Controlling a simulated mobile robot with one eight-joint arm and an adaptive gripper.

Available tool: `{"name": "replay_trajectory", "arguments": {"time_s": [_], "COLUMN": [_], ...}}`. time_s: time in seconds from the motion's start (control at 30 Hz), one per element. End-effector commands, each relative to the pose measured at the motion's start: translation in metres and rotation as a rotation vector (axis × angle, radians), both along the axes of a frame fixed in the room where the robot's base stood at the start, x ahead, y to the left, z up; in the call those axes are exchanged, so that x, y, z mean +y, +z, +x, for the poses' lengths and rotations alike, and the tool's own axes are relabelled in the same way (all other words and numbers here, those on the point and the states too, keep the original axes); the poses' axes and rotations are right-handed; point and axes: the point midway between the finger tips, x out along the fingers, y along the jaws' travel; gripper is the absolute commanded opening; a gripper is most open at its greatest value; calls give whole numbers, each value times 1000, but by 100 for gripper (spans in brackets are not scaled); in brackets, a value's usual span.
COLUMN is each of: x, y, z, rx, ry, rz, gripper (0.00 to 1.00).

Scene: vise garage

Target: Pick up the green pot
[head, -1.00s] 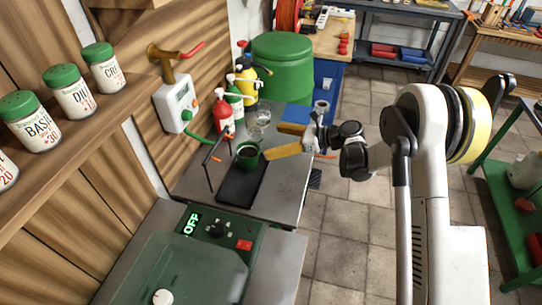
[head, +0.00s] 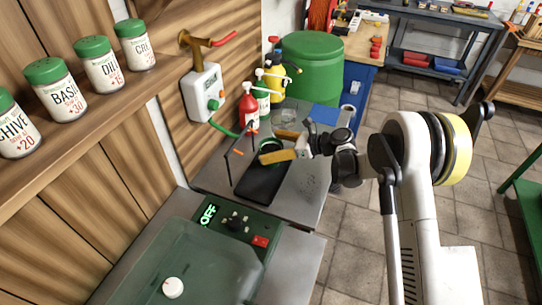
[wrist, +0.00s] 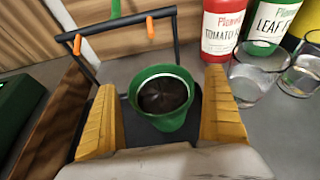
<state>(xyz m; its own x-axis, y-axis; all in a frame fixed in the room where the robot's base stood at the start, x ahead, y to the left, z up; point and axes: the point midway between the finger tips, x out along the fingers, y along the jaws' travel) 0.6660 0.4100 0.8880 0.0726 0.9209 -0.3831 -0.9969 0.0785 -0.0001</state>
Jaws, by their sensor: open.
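The green pot (wrist: 178,119) with a dark inside stands upright on a black mat in the wrist view. In the head view the green pot (head: 268,147) is partly hidden by a yellow finger. My gripper (wrist: 160,82) is open, with one yellow finger to the left of the pot and one to the right. A gap shows between the pot and each finger. In the head view my gripper (head: 272,146) reaches in from the right at the pot.
An orange-gripped black handle frame (wrist: 118,35) stands behind the pot. A red bottle (wrist: 222,30), a green bottle (wrist: 268,22) and clear glasses (wrist: 256,72) stand to the right. A green control box (head: 240,222) sits in front of the mat (head: 262,186).

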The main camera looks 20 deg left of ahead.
Motion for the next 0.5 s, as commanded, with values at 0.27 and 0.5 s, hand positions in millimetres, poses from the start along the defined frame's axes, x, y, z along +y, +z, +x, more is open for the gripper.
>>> {"name": "replay_trajectory", "arguments": {"time_s": [0.27, 0.5], "x": [-1, -1], "y": [1, 1], "z": [0, 0], "rx": [0, 1], "ry": [0, 0], "rz": [0, 0], "gripper": [60, 35]}}
